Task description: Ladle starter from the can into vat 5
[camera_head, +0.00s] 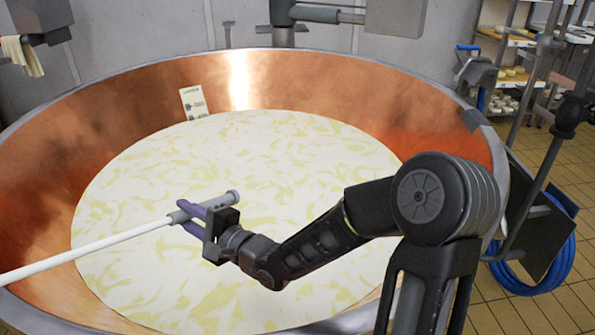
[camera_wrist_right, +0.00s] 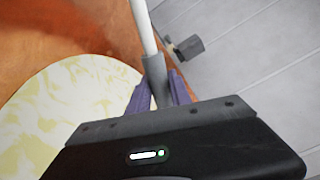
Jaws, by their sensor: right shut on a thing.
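A large round copper vat (camera_head: 330,85) fills most of the head view. It holds a pale, cream-and-yellow marbled liquid (camera_head: 270,165). My right gripper (camera_head: 182,218) is above the liquid, its purple fingers shut on the grey grip of a long white handle (camera_head: 85,246). The handle slants down to the left and leaves the picture, so its far end is hidden. In the right wrist view, the handle (camera_wrist_right: 145,28) runs up from between the fingers (camera_wrist_right: 158,92). I cannot see a ladle bowl, the can or my left gripper.
A small white card (camera_head: 193,103) is on the vat's inner wall at the back. A grey bracket (camera_head: 283,25) stands behind the rim. At right are shelves with pale rounds (camera_head: 505,75), a coiled blue hose (camera_head: 545,268) and tiled floor (camera_head: 570,150).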

